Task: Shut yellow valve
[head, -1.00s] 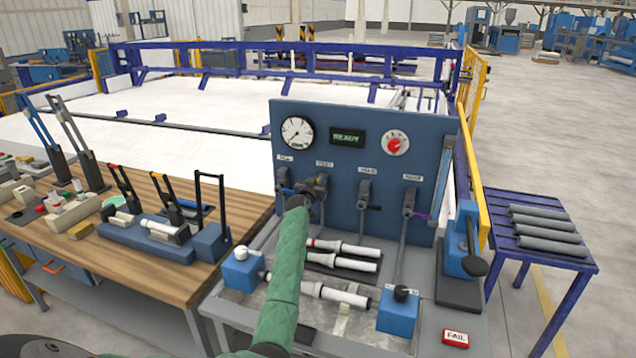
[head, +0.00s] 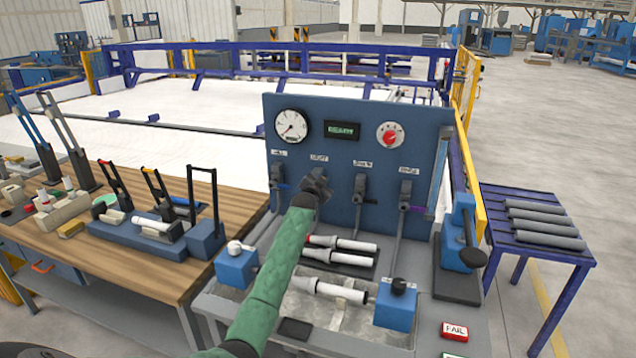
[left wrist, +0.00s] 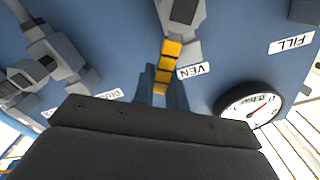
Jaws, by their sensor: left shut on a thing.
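The yellow valve's handle (left wrist: 165,66) shows in the left wrist view as a banded yellow lever below its grey valve body (left wrist: 183,18), by a label that seems to read "VENT". My left gripper (left wrist: 163,92) has its two fingers on either side of the handle's end and is shut on it. In the head view my left gripper (head: 318,187) is at the second valve from the left on the blue panel (head: 340,180). My green arm and gripper hide that handle there. My right gripper is not in view.
Other valves (head: 361,192) sit on the panel, under a gauge (head: 291,126) and a red knob (head: 390,135). A wooden bench (head: 60,215) is left.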

